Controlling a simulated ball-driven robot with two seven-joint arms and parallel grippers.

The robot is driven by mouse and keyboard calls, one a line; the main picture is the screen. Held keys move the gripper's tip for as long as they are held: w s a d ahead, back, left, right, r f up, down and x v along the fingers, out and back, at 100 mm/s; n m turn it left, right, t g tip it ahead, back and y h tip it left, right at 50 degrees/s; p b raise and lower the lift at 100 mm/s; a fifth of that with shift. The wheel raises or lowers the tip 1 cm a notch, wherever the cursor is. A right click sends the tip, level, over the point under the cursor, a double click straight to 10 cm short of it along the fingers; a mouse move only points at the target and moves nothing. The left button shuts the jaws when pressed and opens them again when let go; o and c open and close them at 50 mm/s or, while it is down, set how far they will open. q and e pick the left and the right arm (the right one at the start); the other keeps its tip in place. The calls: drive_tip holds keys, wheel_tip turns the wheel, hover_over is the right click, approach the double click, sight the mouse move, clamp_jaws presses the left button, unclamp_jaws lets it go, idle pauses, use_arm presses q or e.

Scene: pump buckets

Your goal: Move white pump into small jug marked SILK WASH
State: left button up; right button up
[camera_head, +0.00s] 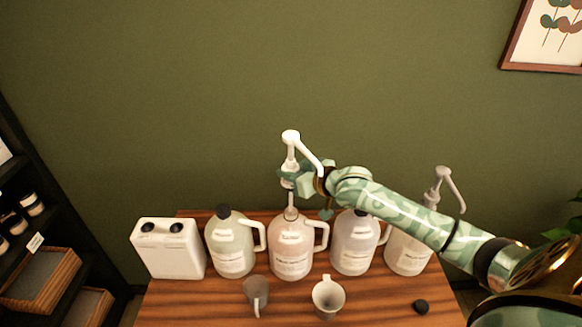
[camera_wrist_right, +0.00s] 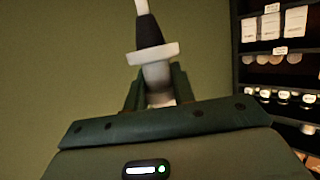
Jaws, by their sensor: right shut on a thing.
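My right gripper (camera_head: 302,184) is shut on the white pump (camera_head: 291,150) and holds it upright, its spout pointing right and down. In the right wrist view the white pump (camera_wrist_right: 153,54) sits between the fingers of my right gripper (camera_wrist_right: 159,88), its collar just above them. The pump is right above the pinkish jug (camera_head: 291,254), which has a white label. The pump's lower tube reaches down to this jug's mouth; I cannot tell how far inside it is. The jug labels are too small to read, so I cannot tell which says SILK WASH. My left gripper is out of view.
In front are a grey cup (camera_head: 256,292), a white cup (camera_head: 328,297) and a loose black cap (camera_head: 421,307).

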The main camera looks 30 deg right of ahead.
sight(291, 199)
drive_tip(key=shift+f, duration=0.75)
drive_tip(key=shift+b, duration=0.3)
wheel_tip(291, 199, down, 6)
drive_tip(key=b, duration=0.2)
drive_tip(key=shift+f+b, duration=0.85)
drive_tip(key=shift+f, duration=0.4)
drive_tip(key=shift+p, duration=0.4)
